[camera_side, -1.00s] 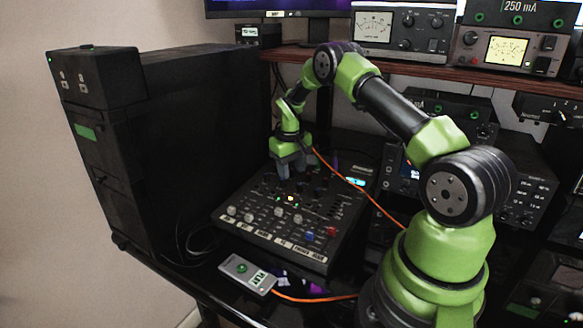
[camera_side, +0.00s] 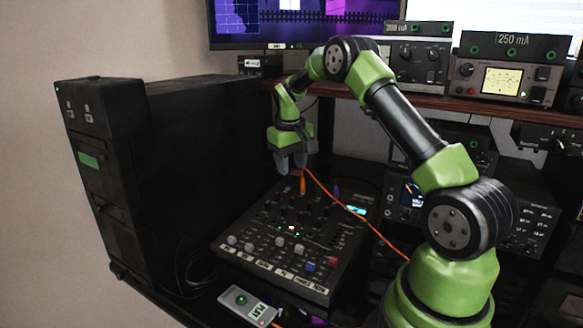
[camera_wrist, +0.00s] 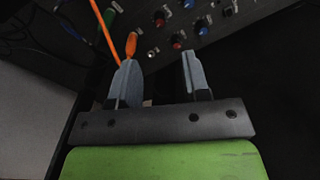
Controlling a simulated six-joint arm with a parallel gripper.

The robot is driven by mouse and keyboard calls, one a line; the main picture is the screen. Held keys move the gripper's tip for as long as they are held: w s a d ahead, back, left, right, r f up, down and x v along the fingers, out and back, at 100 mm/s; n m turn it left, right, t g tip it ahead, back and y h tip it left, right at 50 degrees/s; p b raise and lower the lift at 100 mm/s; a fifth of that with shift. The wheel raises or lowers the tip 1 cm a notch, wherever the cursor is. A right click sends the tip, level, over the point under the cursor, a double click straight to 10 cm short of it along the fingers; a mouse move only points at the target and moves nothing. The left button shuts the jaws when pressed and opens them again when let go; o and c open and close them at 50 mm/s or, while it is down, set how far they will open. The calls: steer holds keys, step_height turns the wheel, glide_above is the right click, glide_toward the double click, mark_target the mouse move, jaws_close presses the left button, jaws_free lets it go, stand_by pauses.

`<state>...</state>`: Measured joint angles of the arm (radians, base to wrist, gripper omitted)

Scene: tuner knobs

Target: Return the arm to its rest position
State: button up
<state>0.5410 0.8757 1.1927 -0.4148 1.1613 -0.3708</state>
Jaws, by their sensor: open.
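My arm is green and black, with its base at the right of the side view. My gripper (camera_side: 290,163) hangs above the back of the tuner panel (camera_side: 262,236), clear of its knobs. In the wrist view the two grey fingers of my gripper (camera_wrist: 160,80) are apart, with nothing between them. The panel shows beyond the fingers in the wrist view, with red and blue knobs (camera_wrist: 178,42). An orange plug (camera_wrist: 131,44) on an orange cable shows just past the left finger. In the side view the plug (camera_side: 303,184) stands at the panel's back edge.
A tall black cabinet (camera_side: 150,170) stands left of the panel. A wooden shelf (camera_side: 420,105) with meters is behind my arm. The orange cable (camera_side: 350,209) runs from the plug towards my base.

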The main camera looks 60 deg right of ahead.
steer(key=s+a+r+t, duration=0.2)
steer(key=s+a+r, duration=0.1)
steer(key=a+r, duration=0.4)
steer(key=s+a+r+t, duration=0.1)
steer(key=s+a+r, duration=0.1)
steer(key=a+r, duration=0.6)
steer(key=s+a+t+y, duration=0.1)
steer(key=s+a+t, duration=0.1)
steer(key=s+a, duration=0.3)
steer(key=s+a+n+t+y, duration=0.1)
steer(key=s+a, duration=0.4)
steer(key=s, duration=0.5)
steer(key=shift+s+a+r+t+y, duration=0.25)
steer(key=shift+s+t+y, duration=0.15)
steer(key=shift+y, duration=0.3)
